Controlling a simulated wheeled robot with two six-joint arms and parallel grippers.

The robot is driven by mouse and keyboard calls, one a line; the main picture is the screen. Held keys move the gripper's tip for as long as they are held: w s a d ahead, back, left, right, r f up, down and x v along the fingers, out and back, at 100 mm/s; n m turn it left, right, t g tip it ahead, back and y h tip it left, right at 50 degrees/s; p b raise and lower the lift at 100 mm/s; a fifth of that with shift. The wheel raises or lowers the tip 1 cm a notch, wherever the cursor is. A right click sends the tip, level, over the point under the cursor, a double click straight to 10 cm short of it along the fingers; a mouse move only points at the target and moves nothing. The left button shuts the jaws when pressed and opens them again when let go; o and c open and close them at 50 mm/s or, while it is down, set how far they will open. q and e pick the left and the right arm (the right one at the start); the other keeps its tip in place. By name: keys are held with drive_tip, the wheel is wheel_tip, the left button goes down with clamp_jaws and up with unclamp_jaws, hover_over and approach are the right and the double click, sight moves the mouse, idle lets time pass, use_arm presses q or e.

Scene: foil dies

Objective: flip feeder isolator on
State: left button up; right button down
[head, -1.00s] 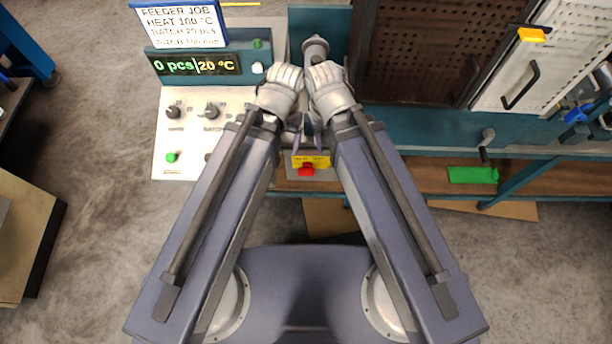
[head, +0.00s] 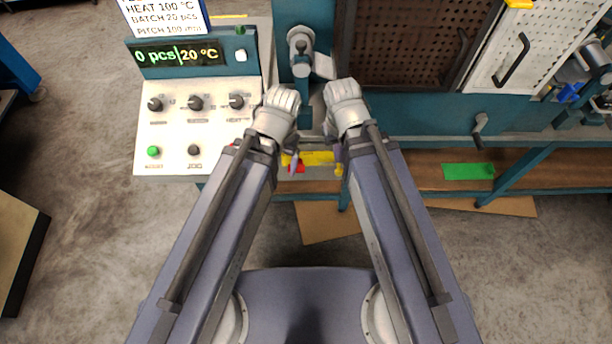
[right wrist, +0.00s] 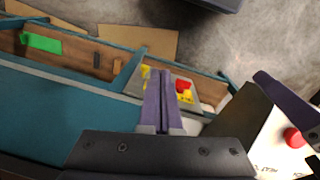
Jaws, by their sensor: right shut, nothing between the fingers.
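The feeder isolator is a small red switch (head: 297,168) on a box with a yellow label (head: 318,158), low on the machine front. In the head view my left gripper partly covers it. In the right wrist view the red switch (right wrist: 184,86) is in plain sight, just right of my right gripper's fingertips. My right gripper (head: 338,155) is shut and empty. Its two purple fingers (right wrist: 160,85) lie together in front of the box; contact cannot be told. My left gripper (head: 292,160) hangs in front of the label's left part; its jaw opening is unclear.
A red button (right wrist: 293,137) on a white panel shows in the right wrist view. A shelf with a green sheet (head: 468,171) lies right.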

drive_tip(key=w+d+f+m+b, duration=0.2)
drive_tip(key=d+f+b, duration=0.1)
drive_tip(key=f+b, duration=0.45)
drive_tip(key=m+b, duration=0.4)
drive_tip(key=m, duration=1.4)
hover_over(303, 168)
wheel_tip(303, 168, down, 6)
drive_tip(key=shift+y, duration=0.4)
drive_tip(key=shift+f+b, duration=0.25)
drive_tip(key=shift+b, duration=0.1)
wheel_tip(303, 168, down, 14)
drive_tip(key=b, duration=1.3)
drive_tip(key=shift+r+b, duration=0.1)
drive_tip(key=shift+b, duration=0.3)
